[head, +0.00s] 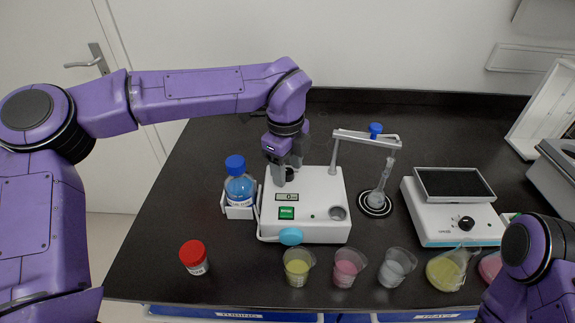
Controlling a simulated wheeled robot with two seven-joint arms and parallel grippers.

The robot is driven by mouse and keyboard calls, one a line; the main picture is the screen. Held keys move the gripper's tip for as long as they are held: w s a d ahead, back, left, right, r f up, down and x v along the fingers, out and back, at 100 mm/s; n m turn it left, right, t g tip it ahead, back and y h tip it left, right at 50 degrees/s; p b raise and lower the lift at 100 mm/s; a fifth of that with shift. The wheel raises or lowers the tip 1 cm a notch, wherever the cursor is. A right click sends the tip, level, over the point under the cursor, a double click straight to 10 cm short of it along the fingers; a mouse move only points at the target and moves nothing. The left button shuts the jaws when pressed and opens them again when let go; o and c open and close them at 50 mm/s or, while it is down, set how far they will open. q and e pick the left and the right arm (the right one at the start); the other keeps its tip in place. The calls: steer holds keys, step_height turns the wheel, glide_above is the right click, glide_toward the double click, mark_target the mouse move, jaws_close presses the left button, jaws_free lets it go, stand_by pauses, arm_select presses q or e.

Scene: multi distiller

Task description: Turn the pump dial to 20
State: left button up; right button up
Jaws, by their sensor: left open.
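The white pump unit (327,182) stands in the middle of the black bench. Its small display (287,197) seems to read 0, though the digits are tiny. A green panel (287,212) sits below the display. The dark pump dial (290,172) is on the top face above the display, partly hidden by my left gripper. My left gripper (284,177) points down from above, open, with its fingers at the dial. I cannot tell whether they touch it. My right arm shows at the lower right corner, but its gripper is out of view.
A blue-capped bottle (240,190) sits in a holder left of the pump. A red-capped jar (194,257) and beakers of yellow (298,267), pink (345,267) and clear liquid (394,268) stand in front. A flask stand (374,203) and a hotplate (455,206) are at right.

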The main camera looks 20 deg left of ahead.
arm_select(q)
steer(key=shift+f, duration=0.1)
steer(key=shift+c, duration=0.3)
jaws_close()
steer(key=shift+m, duration=0.3)
steer(key=m+p, duration=0.2)
steer(key=m, duration=0.2)
steer(key=shift+r+p, duration=0.2)
steer(key=shift+p, duration=0.2)
steer(key=m+p, duration=0.2)
steer(key=m, duration=0.1)
steer(key=shift+m+p, duration=0.3)
steer(key=shift+p, duration=0.05)
steer(key=m+p, duration=0.5)
steer(key=m, duration=0.1)
steer(key=shift+w+a+r+g, duration=0.1)
steer(key=shift+g, duration=0.2)
steer(key=shift+f+m+p, duration=0.2)
steer(key=shift+m+p, duration=1.3)
steer(key=shift+m, duration=0.3)
